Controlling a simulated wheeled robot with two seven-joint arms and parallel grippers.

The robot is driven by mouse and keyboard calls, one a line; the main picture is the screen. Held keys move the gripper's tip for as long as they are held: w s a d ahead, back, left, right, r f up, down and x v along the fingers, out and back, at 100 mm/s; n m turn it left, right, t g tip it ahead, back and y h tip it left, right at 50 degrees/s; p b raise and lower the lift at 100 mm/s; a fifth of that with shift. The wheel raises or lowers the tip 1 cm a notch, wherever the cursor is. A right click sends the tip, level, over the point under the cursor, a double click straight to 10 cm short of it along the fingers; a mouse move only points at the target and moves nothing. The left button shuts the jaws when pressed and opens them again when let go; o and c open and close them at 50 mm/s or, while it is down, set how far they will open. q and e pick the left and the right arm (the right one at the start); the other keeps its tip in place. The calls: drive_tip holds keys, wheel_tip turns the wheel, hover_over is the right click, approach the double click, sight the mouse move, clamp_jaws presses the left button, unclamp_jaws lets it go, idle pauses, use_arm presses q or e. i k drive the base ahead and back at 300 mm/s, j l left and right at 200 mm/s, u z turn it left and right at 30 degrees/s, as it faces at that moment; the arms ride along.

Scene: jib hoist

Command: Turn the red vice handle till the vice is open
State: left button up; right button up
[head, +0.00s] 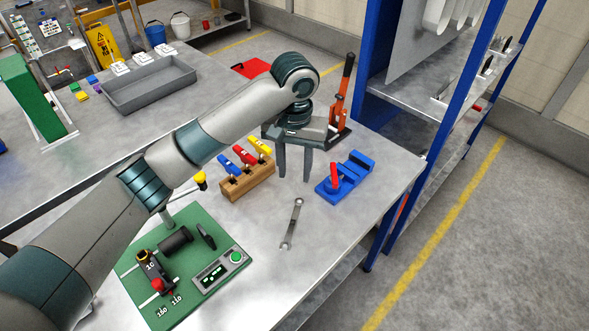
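The blue vice (350,175) sits on the grey metal bench near its right edge. Its red handle (335,176) stands up from the vice's left part. How far apart the vice's jaws are is too small to tell. My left gripper (295,174) points down over the bench, left of the vice and apart from the red handle. Its two fingers are spread with nothing between them. My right gripper is not in the head view.
A wooden block (248,182) with several coloured-handled tools stands left of my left gripper. A spanner (292,224) lies in front. An orange lever press (341,100) stands behind. A green panel (215,289) lies front left. A blue-framed shelf (372,55) rises at right.

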sight(333, 179)
drive_tip(key=k+l, duration=0.35)
drive_tip(key=l, duration=0.2)
drive_tip(key=k+l, duration=0.35)
drive_tip(key=l, duration=0.15)
